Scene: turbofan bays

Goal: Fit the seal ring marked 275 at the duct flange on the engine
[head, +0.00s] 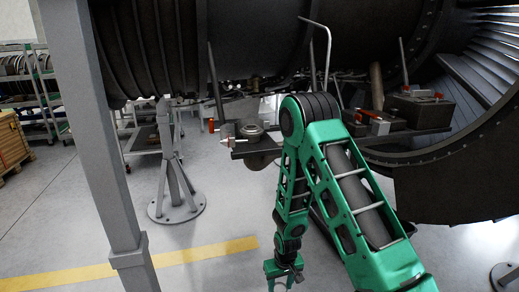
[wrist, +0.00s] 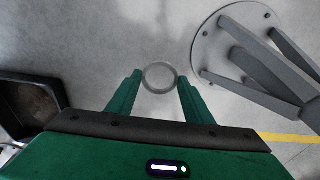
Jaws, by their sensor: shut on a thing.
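In the wrist view my gripper (wrist: 160,78) has its two green fingers closed on a thin grey seal ring (wrist: 160,91), held at the fingertips with pale floor behind it. Any marking on the ring is too small to read. In the head view my gripper (head: 284,276) hangs low at the bottom edge, and the ring cannot be made out there. The dark engine (head: 240,45) spans the top of the head view, well above my gripper. Under it is a round fitting (head: 251,130) on a bracket; I cannot tell whether this is the duct flange.
A grey post (head: 95,130) stands at the left. A stand with a round foot (head: 177,207) is on the floor behind it, and a stand foot also shows in the wrist view (wrist: 232,45). Floor by the yellow line (head: 205,253) is clear.

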